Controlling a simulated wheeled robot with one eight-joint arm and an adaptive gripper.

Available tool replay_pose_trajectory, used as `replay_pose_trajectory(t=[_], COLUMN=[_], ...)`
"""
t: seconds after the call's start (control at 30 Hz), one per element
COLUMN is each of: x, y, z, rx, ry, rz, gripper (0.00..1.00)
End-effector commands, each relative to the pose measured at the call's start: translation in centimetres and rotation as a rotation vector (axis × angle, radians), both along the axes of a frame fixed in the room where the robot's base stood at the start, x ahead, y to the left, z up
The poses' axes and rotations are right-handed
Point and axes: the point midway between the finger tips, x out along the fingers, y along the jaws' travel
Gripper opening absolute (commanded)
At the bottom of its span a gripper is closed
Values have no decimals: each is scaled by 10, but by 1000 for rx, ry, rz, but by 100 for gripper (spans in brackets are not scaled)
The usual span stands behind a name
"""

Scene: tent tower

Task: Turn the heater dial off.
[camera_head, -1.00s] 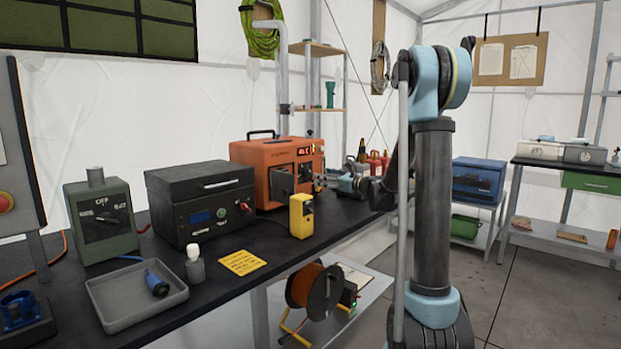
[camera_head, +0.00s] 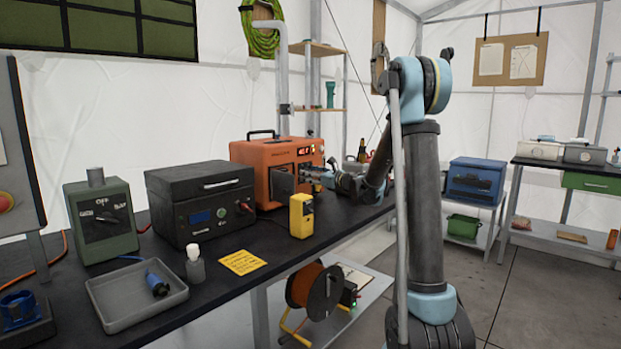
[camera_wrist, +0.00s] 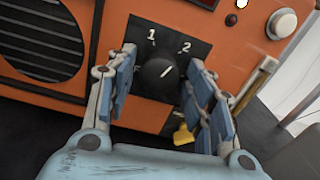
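The orange heater (camera_head: 284,165) stands on the black bench, with a lit display on its front. In the wrist view its black dial (camera_wrist: 160,73) sits on a dark plate marked 1 and 2. The dial's white pointer line slants to the upper right, towards the 2. My gripper (camera_wrist: 160,82) is open, with blue finger pads on either side of the dial and a visible gap to it. In the head view my gripper (camera_head: 318,178) is at the heater's front right, small and partly hidden. The dial cannot be made out in that view.
A yellow device (camera_head: 301,216) stands in front of the heater, and a black box (camera_head: 203,202) is to its left. A white round knob (camera_wrist: 281,23) and a yellow tag (camera_wrist: 184,134) are near the dial. A vent grille (camera_wrist: 42,42) is at left.

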Motion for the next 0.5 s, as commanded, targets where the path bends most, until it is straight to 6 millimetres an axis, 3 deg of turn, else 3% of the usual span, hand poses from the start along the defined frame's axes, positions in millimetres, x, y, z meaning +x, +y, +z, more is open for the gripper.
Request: replay_pose_trajectory(t=[0.03, 0.13, 0.5], x=[0, 0, 0], y=[0, 0, 1], z=[0, 0, 0], rx=[0, 0, -21], ry=[0, 0, -28], rz=[0, 0, 0], gripper=[30, 10, 10])
